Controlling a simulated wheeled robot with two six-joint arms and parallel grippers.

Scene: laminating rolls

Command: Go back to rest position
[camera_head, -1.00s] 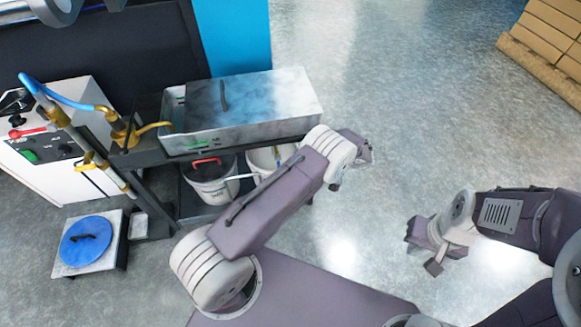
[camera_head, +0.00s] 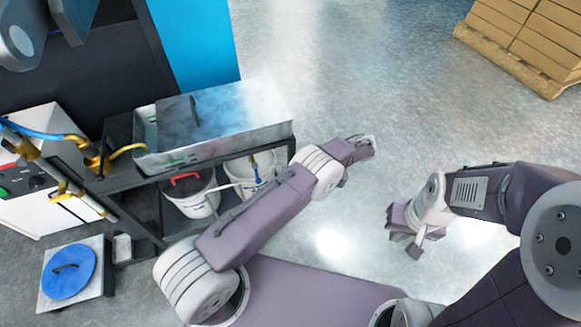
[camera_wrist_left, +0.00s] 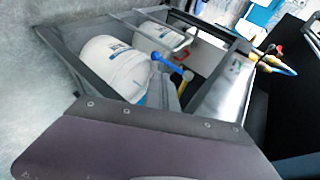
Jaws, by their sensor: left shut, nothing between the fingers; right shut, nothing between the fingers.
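My left arm reaches in from the lower left of the head view. Its gripper (camera_head: 364,147) is shut and empty, above open floor to the right of the metal tank (camera_head: 270,106). My right gripper (camera_head: 404,236) is shut and empty, low over bare floor right of centre. The two grippers are apart and neither touches anything. In the left wrist view, white buckets (camera_wrist_left: 112,68) stand in a dark frame. A dark plate of my own arm fills the bottom there, and the fingertips are not seen.
A dark stand (camera_head: 150,183) holds the tank, with buckets (camera_head: 192,196) on its lower shelf. A blue lid (camera_head: 69,271) lies on a low box at lower left. Stacked cartons (camera_head: 525,35) on a pallet are at upper right. The floor between is clear.

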